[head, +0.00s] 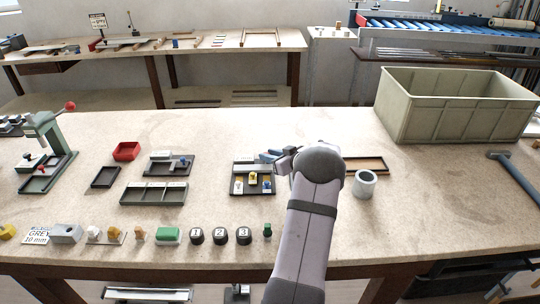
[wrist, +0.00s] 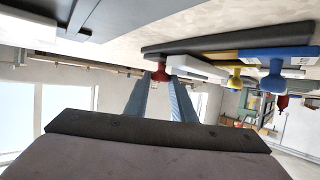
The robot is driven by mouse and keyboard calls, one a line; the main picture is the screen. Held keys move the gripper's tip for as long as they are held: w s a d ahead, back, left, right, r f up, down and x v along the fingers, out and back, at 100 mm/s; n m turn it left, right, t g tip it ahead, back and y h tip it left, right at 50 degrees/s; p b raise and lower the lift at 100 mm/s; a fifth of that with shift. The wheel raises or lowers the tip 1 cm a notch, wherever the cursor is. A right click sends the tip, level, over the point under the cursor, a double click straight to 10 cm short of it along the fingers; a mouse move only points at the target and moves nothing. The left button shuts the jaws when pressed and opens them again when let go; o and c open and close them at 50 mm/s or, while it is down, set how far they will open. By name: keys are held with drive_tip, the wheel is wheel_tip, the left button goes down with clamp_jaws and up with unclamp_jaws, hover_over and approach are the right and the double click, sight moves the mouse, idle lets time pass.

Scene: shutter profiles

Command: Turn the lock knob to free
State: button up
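A dark fixture (head: 239,191) with a pale block and small yellow (head: 253,178) and blue (head: 267,185) knobs stands mid-table in the head view. My gripper (head: 270,156) is low at its back right edge, with blue-grey fingers. In the wrist view, the two fingers of my gripper (wrist: 160,95) are apart, and a red knob (wrist: 160,72) shows in line with the gap between them. I cannot tell whether they touch it. Yellow (wrist: 235,78) and blue (wrist: 272,75) knobs show to its right. No label shows which one is the lock knob.
A grey cup (head: 365,184) and a brown tray (head: 372,164) are right of my arm. A large green-grey crate (head: 440,122) stands at the back right. Dark trays (head: 105,177) and a red bin (head: 126,151) lie left. Several numbered black pieces (head: 220,236) line the front edge.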

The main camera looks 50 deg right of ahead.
drive_tip(key=o, duration=0.4)
drive_tip(key=shift+c, duration=0.2)
drive_tip(key=shift+s, duration=0.1)
drive_tip(key=shift+b+v, duration=0.6)
drive_tip(key=shift+v, duration=3)
